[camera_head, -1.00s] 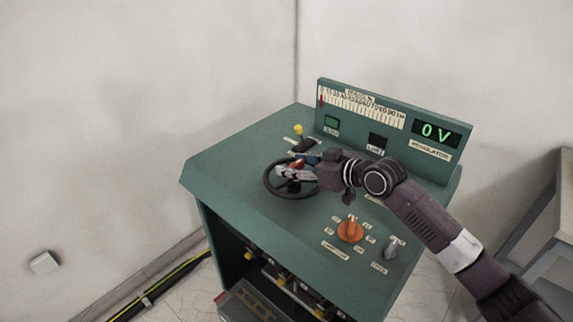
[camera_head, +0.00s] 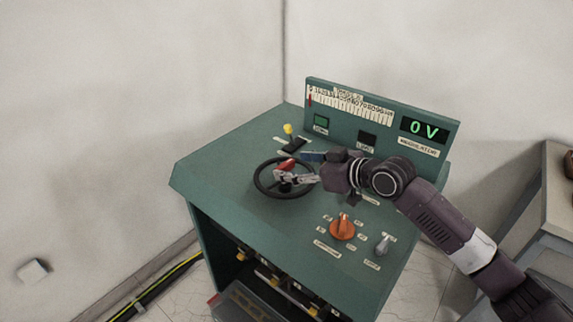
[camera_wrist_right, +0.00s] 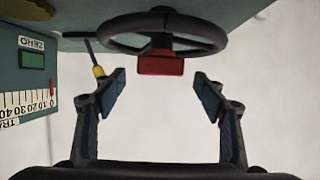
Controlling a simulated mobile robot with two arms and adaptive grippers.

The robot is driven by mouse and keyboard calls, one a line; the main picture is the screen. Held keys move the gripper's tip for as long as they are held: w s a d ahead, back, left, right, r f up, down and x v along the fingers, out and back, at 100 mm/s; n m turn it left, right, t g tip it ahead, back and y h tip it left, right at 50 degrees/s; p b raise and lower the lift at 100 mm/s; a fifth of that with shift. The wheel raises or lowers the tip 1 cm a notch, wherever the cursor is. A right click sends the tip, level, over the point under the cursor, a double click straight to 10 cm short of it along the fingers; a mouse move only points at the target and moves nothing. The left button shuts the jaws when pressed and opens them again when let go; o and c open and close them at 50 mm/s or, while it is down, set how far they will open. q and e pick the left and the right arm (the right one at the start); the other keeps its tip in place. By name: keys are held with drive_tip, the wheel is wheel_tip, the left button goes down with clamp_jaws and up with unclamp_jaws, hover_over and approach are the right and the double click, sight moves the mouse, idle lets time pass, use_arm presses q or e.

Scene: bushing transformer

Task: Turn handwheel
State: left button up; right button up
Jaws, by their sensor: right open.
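The black handwheel (camera_head: 257,183) lies on the sloped green top of the console, partly covered by my right gripper. A red block (camera_head: 286,165) shows at the wheel, next to my fingers. My right gripper (camera_head: 284,178) reaches over the wheel from the right. In the right wrist view, the handwheel (camera_wrist_right: 205,29) and its red block (camera_wrist_right: 160,65) are at the top centre. There my right gripper (camera_wrist_right: 160,94) is open, with the red block just ahead of the gap between the fingertips. No contact can be made out. My left gripper is out of view.
The green console (camera_head: 225,165) carries a yellow-tipped lever (camera_head: 288,129), an orange knob (camera_head: 343,228) and a grey switch (camera_head: 383,244). Its back panel has a scale and a display (camera_head: 424,129) reading 0 V. A grey table (camera_head: 550,200) stands at the right.

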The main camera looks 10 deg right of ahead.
drive_tip(key=v, duration=0.8)
drive_tip(key=shift+s, duration=0.1)
